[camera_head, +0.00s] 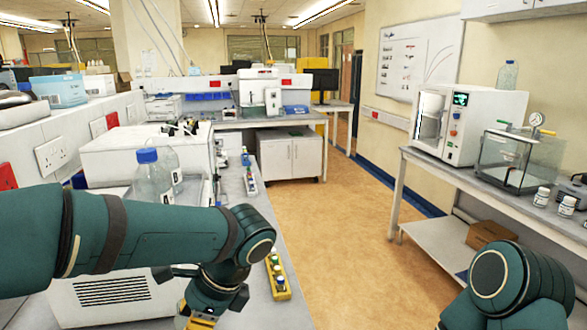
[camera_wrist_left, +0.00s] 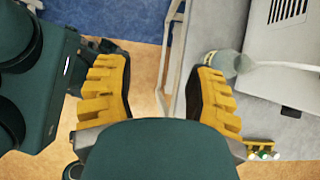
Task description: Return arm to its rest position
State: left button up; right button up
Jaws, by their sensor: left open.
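My left arm reaches in from the left in the head view and bends down at the wrist over the left bench (camera_head: 262,222). My left gripper (camera_wrist_left: 160,95) is open in the left wrist view, with its yellow ribbed fingers wide apart. Only floor and the bench's edge show between them, so it holds nothing. In the head view only a bit of the yellow fingers shows at the bottom edge. My right arm shows as a green joint at the lower right of the head view; its gripper is out of view.
A yellow rack (camera_head: 278,276) with several small vials lies on the bench just right of my left wrist. Blue-capped bottles (camera_head: 150,182) stand behind my left forearm. A clear bottle (camera_wrist_left: 222,63) is close to the right finger. Open floor (camera_head: 345,240) lies between the benches.

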pick_arm(q)
jog(key=s+d+f+n+t+h, duration=0.1)
jog(key=f+n, duration=0.4)
jog(key=f, duration=0.7)
jog(key=s+d+f+n+t+h, duration=0.1)
jog(key=s+d+f+n+h, duration=0.2)
jog(key=f, duration=0.9)
jog(key=s+d+f+n+t+h, duration=0.1)
jog(key=s+d+f+n+h, duration=0.1)
jog(key=f+n+h, duration=0.4)
notch_tip(320, 180, down, 6)
jog(key=n, duration=0.3)
jog(key=shift+d, duration=0.4)
